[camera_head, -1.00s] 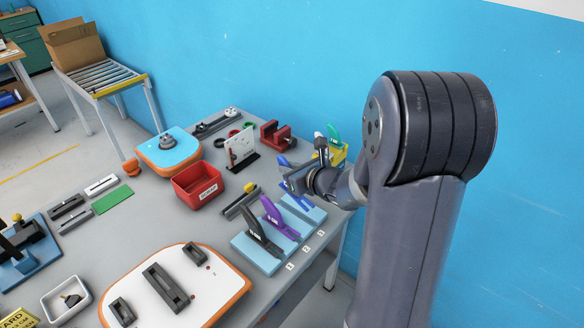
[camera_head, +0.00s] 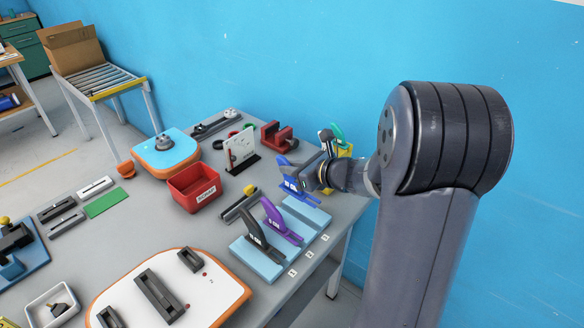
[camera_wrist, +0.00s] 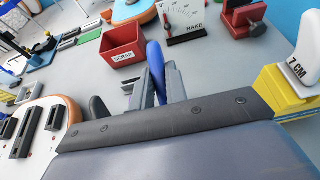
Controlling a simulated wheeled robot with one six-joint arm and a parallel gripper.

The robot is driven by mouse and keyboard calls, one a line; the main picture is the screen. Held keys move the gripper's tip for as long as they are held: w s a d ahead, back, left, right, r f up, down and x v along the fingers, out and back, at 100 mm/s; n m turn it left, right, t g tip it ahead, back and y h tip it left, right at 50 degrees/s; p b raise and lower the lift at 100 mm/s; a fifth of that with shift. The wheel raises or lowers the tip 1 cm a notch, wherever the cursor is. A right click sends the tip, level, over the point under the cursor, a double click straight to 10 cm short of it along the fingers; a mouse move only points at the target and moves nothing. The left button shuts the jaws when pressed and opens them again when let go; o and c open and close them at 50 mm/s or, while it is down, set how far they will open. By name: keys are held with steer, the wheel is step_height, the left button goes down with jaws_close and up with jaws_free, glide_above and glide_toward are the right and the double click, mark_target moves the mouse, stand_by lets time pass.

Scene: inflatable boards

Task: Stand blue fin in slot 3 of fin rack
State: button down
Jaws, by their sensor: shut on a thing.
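My gripper (camera_head: 304,176) is shut on the blue fin (camera_head: 289,184) and holds it by the far end of the fin rack. The light blue fin rack (camera_head: 257,262) lies along the table's right edge. A black fin (camera_head: 250,222) stands at its near end and a purple fin (camera_head: 273,218) beside it. The rack's far part, by label 3, holds no fin; the blue fin hangs just above or behind it, and the gap is hard to judge. In the wrist view the blue fin (camera_wrist: 154,62) sits between the grey fingers, its lower part hidden.
A red scrap box (camera_head: 194,188) and a white gauge plate (camera_head: 241,151) stand left of my gripper. A white and orange board (camera_head: 220,282) lies at the front. The blue wall is close behind.

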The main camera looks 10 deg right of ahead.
mark_target(297, 194)
steer(key=shift+f+b, duration=2.45)
steer(key=shift+f, duration=0.35)
steer(key=shift+f+b, duration=0.1)
steer(key=shift+b, duration=0.25)
steer(key=shift+f+b, duration=0.35)
steer(key=shift+f+b, duration=1.1)
steer(key=shift+f, duration=0.05)
steer(key=c, duration=1.3)
jaws_free()
steer(key=shift+r, duration=0.1)
steer(key=v, duration=1.1)
steer(key=shift+p, duration=0.35)
